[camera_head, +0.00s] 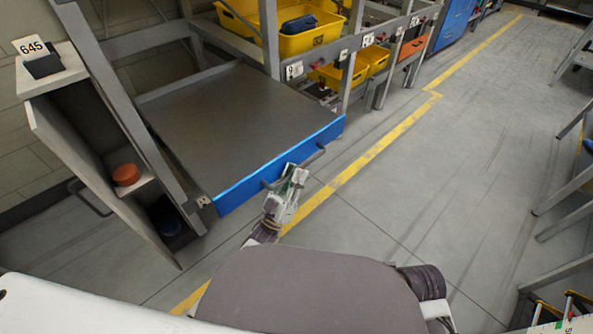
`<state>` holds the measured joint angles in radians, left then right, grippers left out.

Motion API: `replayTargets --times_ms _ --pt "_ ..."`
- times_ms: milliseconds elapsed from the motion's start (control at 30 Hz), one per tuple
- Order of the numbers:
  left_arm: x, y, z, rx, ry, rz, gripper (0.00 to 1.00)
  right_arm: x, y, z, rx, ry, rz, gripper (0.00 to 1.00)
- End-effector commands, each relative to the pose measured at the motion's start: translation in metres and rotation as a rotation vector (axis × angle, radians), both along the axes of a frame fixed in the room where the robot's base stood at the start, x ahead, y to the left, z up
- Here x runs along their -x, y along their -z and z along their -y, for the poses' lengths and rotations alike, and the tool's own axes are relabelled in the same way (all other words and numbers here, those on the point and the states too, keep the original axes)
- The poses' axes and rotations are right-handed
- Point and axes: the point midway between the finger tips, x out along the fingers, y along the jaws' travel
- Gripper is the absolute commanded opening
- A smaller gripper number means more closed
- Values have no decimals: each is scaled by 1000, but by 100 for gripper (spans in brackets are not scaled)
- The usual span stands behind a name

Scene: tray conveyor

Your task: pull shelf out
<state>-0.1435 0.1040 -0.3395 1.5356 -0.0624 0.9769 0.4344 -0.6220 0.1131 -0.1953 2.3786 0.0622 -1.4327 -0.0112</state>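The shelf (235,115) is a flat dark grey board in a grey metal rack, with a bright blue front edge (240,190). Its front right corner sticks out past the rack post behind it. A dark bar handle (314,155) runs along the blue front. My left gripper (294,174) is at the middle of the handle, its fingers around the bar, and looks shut on it. The fingertips are small and partly hidden by the gripper body. My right gripper is not in view.
A grey cabinet (75,135) with an orange round item (126,174) stands at the left. Yellow bins (308,40) fill the rack behind. A yellow line (365,160) marks the floor. The grey floor (450,190) to the right is clear up to metal frames at the far right.

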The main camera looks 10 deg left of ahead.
Motion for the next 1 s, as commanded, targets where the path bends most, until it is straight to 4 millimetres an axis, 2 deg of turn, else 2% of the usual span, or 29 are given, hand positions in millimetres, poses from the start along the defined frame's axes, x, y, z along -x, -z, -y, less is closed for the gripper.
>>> replayTargets --times_ms 600,1000 --pt "56 60 -28 -1 1 -3 21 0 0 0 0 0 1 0" --pt "68 73 -34 1 0 -2 21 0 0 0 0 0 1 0"
